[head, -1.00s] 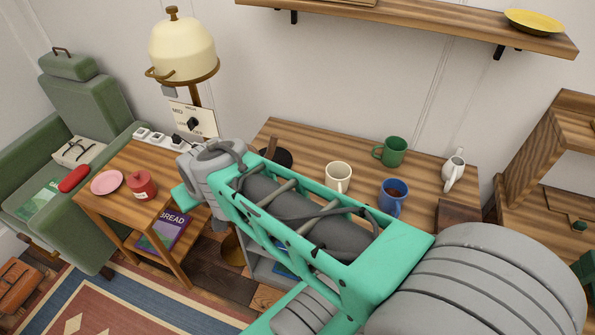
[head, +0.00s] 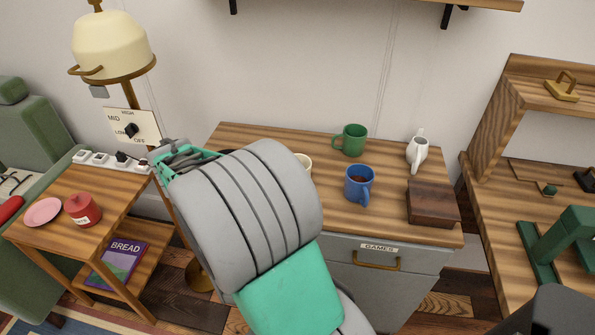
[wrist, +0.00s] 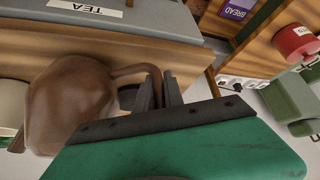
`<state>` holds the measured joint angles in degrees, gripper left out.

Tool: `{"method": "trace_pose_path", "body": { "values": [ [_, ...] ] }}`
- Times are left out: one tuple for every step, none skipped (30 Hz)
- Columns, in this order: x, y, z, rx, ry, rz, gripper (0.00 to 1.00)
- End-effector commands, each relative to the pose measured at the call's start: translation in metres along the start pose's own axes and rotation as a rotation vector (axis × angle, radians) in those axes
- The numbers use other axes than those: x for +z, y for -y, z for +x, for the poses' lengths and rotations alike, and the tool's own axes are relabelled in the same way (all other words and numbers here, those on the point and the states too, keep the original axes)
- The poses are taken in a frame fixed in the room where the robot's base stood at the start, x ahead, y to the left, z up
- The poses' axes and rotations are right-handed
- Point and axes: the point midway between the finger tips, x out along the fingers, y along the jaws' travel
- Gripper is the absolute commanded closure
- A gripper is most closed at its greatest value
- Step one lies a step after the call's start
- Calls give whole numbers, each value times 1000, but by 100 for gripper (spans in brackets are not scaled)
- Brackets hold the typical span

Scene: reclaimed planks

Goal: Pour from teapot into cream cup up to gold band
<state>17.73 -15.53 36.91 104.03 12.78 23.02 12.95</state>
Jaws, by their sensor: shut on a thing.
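The brown teapot (wrist: 70,105) fills the left of the wrist view. My gripper (wrist: 160,92) is shut on its looped handle. Whether the teapot is clear of the tabletop I cannot tell. The cream cup (head: 304,165) stands on the wooden cabinet top (head: 325,215), mostly hidden behind my arm. A cream shape at the wrist view's left edge looks like the cup (wrist: 10,105), beyond the teapot. Its gold band and inside are not visible.
A side table left holds a red jar (head: 82,210) and pink plate (head: 43,212).

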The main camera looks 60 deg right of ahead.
Motion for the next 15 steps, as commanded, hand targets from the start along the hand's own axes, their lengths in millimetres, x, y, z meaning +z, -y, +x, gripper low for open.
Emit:
{"method": "trace_pose_path", "body": {
  "values": [
    [-3, -2, 1, 3, -6, 6, 100],
    [-3, -2, 1, 4, -6, 7, 100],
    [-3, -2, 1, 5, -6, 8, 100],
    [-4, -2, 1, 4, -6, 7, 100],
    [-4, -2, 0, 4, -6, 7, 100],
    [-4, -2, 0, 4, -6, 7, 100],
    [-3, -2, 0, 4, -6, 7, 100],
    [-4, -2, 0, 3, -5, 7, 100],
    [-4, -2, -1, 1, -5, 9, 100],
    [-5, -3, -2, -1, -5, 11, 100],
    [-5, -3, -3, -5, -5, 14, 100],
    [-6, -4, -4, -11, -5, 18, 100],
    [-7, -4, -6, -17, -5, 22, 100],
    [-8, -5, -7, -24, -5, 27, 100],
    [-10, -6, -10, -33, -5, 34, 100]
  ]
}}
